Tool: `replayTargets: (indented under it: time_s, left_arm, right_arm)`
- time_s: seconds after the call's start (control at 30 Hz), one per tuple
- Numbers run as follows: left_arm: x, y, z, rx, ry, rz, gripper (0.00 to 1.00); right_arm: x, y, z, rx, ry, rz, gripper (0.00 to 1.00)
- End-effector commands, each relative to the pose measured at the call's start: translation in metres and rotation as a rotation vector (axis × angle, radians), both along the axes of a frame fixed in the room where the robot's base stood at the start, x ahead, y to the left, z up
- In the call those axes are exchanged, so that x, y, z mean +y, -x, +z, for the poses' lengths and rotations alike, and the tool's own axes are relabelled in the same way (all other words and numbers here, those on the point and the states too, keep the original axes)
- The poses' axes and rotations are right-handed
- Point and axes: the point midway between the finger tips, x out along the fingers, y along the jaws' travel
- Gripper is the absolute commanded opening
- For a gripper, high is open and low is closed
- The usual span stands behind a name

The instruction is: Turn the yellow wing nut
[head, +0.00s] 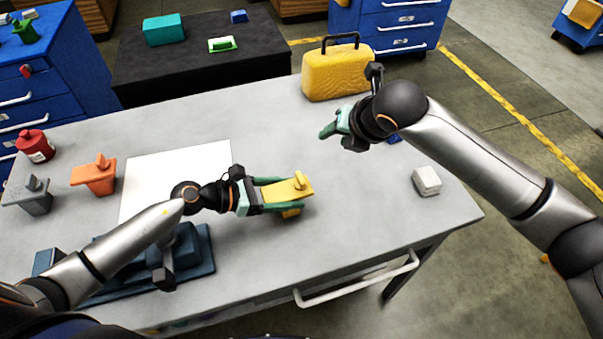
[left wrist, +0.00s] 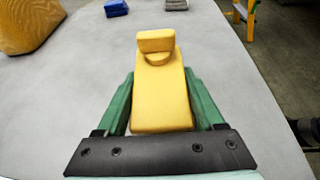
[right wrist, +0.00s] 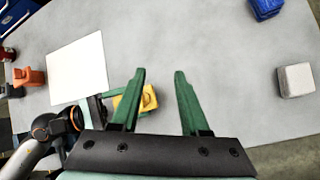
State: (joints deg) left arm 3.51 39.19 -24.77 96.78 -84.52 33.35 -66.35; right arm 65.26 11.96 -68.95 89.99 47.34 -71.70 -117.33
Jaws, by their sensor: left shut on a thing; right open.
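The yellow wing nut (head: 301,180) sits on the far end of a yellow block (head: 280,193), above the grey table. In the left wrist view the wing nut (left wrist: 156,42) stands up as a flat tab, set crosswise on the block (left wrist: 160,100). My left gripper (head: 284,194) is shut on the block's sides. My right gripper (head: 328,128) is open and empty, farther back and to the right of the block. In the right wrist view the block (right wrist: 130,100) with its wing nut (right wrist: 149,98) shows partly behind the left green finger.
A white sheet (head: 150,180), an orange piece (head: 94,175), a grey piece (head: 30,197) and a red container (head: 36,146) are on the left of the table. A yellow case (head: 335,72) stands at the back, a white block (head: 426,181) at the right.

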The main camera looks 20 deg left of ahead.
Motion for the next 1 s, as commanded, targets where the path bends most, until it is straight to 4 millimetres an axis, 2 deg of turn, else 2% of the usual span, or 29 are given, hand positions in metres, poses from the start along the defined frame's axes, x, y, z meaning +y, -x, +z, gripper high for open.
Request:
replayTargets:
  time_s: [0.03,0.1,0.2,0.33,0.53,0.8,1.0]
  left_arm:
    - [0.000,0.000,0.000,0.000,-0.001,0.001,0.00]
    - [0.000,0.000,0.000,0.000,-0.001,0.001,0.00]
    - [0.000,0.000,0.000,0.000,-0.001,0.001,0.00]
    - [0.000,0.000,0.000,0.000,-0.001,0.001,0.00]
    - [0.000,0.000,0.000,0.000,0.000,0.001,0.00]
    - [0.000,0.000,0.000,0.000,0.000,0.000,0.00]
    - [0.000,0.000,0.000,0.000,0.000,0.000,0.00]
  right_arm:
    - [0.014,0.018,0.010,-0.004,0.070,0.090,0.45]
    - [0.025,0.042,0.017,0.000,0.166,0.198,0.45]
    - [0.030,0.067,0.024,0.005,0.276,0.312,0.45]
    - [0.032,0.083,0.027,0.008,0.359,0.394,0.45]
    - [0.035,0.083,0.011,0.014,0.381,0.413,0.45]
    - [0.047,0.066,-0.040,0.015,0.379,0.409,0.45]
    - [0.055,0.055,-0.069,0.011,0.377,0.408,0.45]
